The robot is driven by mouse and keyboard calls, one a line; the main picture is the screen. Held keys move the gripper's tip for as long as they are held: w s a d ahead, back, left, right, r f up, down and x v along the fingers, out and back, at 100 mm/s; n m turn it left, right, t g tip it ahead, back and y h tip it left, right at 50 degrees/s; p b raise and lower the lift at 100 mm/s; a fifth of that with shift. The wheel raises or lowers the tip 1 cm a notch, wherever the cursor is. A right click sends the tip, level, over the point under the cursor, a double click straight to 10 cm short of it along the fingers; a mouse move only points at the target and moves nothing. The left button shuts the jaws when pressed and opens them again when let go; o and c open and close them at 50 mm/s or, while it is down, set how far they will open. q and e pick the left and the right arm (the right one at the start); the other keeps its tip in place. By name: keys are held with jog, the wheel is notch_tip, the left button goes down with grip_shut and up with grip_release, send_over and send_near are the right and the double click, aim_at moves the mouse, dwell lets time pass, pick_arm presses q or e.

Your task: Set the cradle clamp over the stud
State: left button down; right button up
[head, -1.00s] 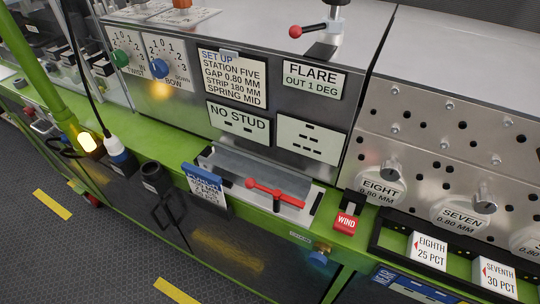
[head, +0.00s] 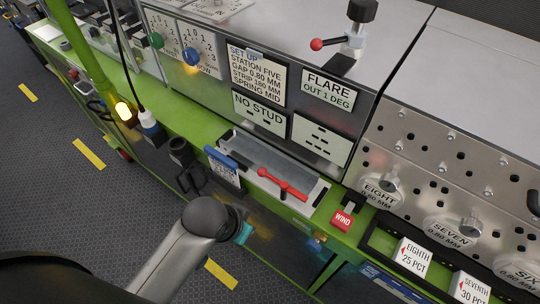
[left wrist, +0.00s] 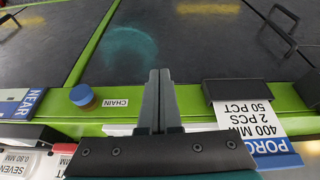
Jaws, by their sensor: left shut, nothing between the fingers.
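A red lever clamp (head: 282,184) lies across the front right part of a grey metal cradle (head: 262,160) on the green bench ledge. I cannot make out a separate stud there. A panel marked "NO STUD" (head: 258,107) is on the machine face behind the cradle. My left gripper (left wrist: 160,76) is shut and empty in the left wrist view, over the green ledge edge. In the head view its arm comes in low, with a teal part showing in front of the cradle, and the fingertips are not clear. My right gripper is not in view.
A clamp with a red knob (head: 343,43) stands on the machine top. A blue-edged card (head: 224,166) and black cup-like holder (head: 181,152) are left of the cradle. A red "WIND" tag (head: 342,219) is at its right. A blue knob (left wrist: 83,96) sits on the ledge.

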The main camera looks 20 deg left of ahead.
pick_arm(q)
jog(key=w+d+r+m+h+p, duration=0.1)
jog(key=w+d+r+m, duration=0.2)
jog(key=r, duration=0.4)
jog(key=w+d+r+m+h, duration=0.1)
jog(key=w+d+r+m, duration=0.2)
jog(key=r, duration=0.4)
notch_tip(320, 180, up, 4)
jog(key=m+g, duration=0.1)
jog(key=g, duration=0.1)
send_over(274, 172)
jog(key=s+a, duration=0.2)
jog(key=s, duration=0.1)
jog(key=shift+w+a+r+y, duration=0.1)
jog(key=shift+w+a+y, duration=0.1)
jog(key=shift+y, duration=0.1)
jog(key=shift+w+a+r, duration=0.1)
jog(key=shift+a+r, duration=0.2)
jog(key=shift+a, duration=0.2)
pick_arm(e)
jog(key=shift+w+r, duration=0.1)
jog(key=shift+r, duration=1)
pick_arm(q)
jog(key=x, duration=1)
jog(key=shift+w+b, duration=0.15)
jog(key=shift+b, duration=0.15)
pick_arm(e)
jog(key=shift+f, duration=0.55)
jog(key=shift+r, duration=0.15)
